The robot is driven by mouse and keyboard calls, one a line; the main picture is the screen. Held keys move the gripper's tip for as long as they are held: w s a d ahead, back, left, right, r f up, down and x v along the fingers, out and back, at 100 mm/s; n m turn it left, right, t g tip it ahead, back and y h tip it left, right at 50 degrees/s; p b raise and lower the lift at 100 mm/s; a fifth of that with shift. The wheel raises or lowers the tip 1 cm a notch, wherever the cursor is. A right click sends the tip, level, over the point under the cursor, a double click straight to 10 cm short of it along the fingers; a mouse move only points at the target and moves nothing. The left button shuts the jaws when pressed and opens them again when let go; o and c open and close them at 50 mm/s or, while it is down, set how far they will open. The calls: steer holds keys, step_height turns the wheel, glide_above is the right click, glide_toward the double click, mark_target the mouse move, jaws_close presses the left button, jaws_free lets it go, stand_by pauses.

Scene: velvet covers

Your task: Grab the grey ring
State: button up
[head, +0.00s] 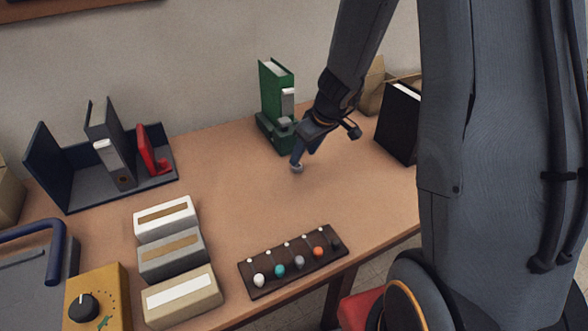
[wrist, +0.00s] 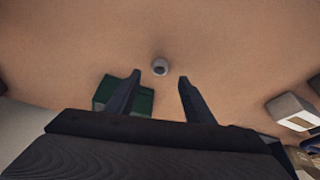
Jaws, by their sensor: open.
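A small grey ring (wrist: 160,67) lies on the tan table, its dark hole showing in the wrist view. It also shows in the head view as a small grey thing (head: 297,169) just below my fingertips. My gripper (head: 301,158) points down over the middle of the table. In the wrist view my gripper (wrist: 159,77) is open and empty, one finger on each side. The ring appears between and slightly past the fingertips, touching neither. I cannot tell the exact height of the fingertips above the table.
A green binder (head: 277,90) stands behind my gripper, with a black binder (head: 398,125) to the right. A dark pegboard with coloured knobs (head: 293,262) lies in front. Boxes (head: 171,253) and a binder rack (head: 65,182) are left. Table around the ring is clear.

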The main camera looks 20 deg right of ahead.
mark_target(298, 166)
steer(key=shift+x, duration=2.65)
steer(key=shift+s, duration=0.1)
steer(key=c, duration=1.1)
